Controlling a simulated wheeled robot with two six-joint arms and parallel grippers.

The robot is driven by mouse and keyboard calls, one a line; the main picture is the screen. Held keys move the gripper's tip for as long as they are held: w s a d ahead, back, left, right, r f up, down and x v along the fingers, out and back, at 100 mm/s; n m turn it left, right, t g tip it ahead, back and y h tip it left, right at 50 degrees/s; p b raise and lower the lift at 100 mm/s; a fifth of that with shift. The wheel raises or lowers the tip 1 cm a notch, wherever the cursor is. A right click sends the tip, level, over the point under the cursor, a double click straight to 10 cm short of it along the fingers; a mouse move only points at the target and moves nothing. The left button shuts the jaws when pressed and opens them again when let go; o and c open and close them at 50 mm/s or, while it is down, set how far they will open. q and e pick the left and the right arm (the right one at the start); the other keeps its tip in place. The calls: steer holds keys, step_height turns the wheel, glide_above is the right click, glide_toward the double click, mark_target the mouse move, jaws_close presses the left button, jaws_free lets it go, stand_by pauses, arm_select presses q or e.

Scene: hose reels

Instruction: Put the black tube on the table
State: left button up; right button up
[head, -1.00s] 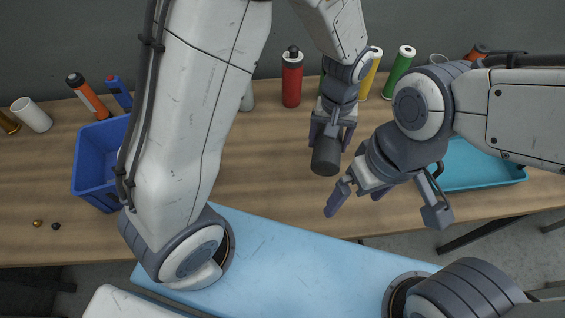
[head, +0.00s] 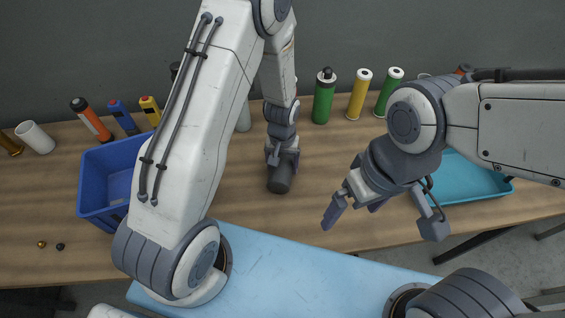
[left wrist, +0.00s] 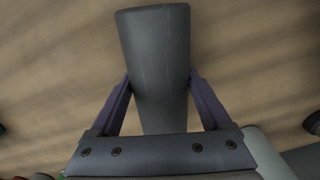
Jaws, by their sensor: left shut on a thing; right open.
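The black tube (head: 280,182) is a dark cylinder in my left gripper (head: 281,160), over the middle of the wooden table (head: 330,190). My left gripper is shut on it. In the left wrist view the black tube (left wrist: 158,65) lies between the two fingers (left wrist: 158,95), one against each side, with table wood behind it. I cannot tell whether the tube touches the table. My right gripper (head: 383,222) is open and empty, to the right of the tube above the table's front part.
A blue bin (head: 95,196) stands at left and a teal tray (head: 470,183) at right. A green bottle (head: 323,100), yellow tube (head: 359,95) and green tube (head: 388,92) stand along the back. Two small balls (head: 42,244) lie at front left. Table between bin and right gripper is mostly clear.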

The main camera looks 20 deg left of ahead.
arm_select(q)
steer(key=shift+f, duration=0.15)
steer(key=shift+f, duration=0.15)
steer(key=o, duration=1.5)
steer(key=shift+b, duration=0.3)
